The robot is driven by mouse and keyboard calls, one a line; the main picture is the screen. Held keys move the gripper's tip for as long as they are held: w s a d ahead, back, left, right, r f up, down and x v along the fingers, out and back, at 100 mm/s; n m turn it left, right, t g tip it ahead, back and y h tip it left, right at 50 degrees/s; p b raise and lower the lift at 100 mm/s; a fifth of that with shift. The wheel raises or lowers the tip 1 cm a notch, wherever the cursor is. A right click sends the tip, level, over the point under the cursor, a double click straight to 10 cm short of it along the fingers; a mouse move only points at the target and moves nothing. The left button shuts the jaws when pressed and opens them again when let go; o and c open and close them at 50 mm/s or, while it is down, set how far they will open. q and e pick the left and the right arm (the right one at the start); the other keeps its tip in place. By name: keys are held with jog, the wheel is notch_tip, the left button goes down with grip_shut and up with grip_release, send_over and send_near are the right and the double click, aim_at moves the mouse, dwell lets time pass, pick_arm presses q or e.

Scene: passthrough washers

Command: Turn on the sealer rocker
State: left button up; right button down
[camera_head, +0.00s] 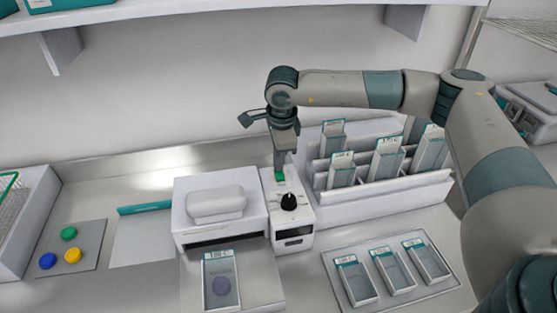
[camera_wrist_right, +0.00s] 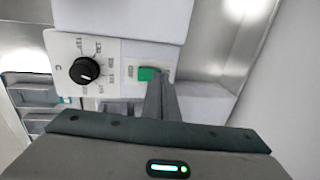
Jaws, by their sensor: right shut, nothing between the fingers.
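The sealer (camera_head: 221,203) is a white box with a rounded top, with a control unit (camera_head: 295,215) on its right side. The control unit carries a black knob (camera_head: 288,202) and a green rocker (camera_head: 279,178). In the right wrist view the rocker (camera_wrist_right: 148,74) shows green beside the black dial (camera_wrist_right: 84,70). My right gripper (camera_head: 279,168) is shut and empty, pointing down, its fingertips at the rocker. In the right wrist view the fingertips (camera_wrist_right: 157,82) overlap the rocker's edge; I cannot tell whether they press it. My left gripper is not in view.
A white rack (camera_head: 380,185) with several upright pouches stands close right of the control unit. A tray (camera_head: 392,283) with three pouches lies in front right. A pouch (camera_head: 221,282) lies before the sealer. Colored discs (camera_head: 69,234) lie at left. A shelf (camera_head: 200,12) hangs above.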

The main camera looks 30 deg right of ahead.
jog(key=shift+w+f+g+b, duration=0.15)
jog(key=shift+f+g+b, duration=0.25)
jog(key=shift+d, duration=0.1)
jog(key=shift+s, duration=0.2)
jog(key=shift+s+f, duration=0.1)
jog(key=shift+s, duration=0.05)
jog(key=shift+s+a+r, duration=0.2)
jog(key=shift+s+a, duration=0.05)
jog(key=shift+s, duration=0.3)
jog(key=shift+w+r, duration=0.15)
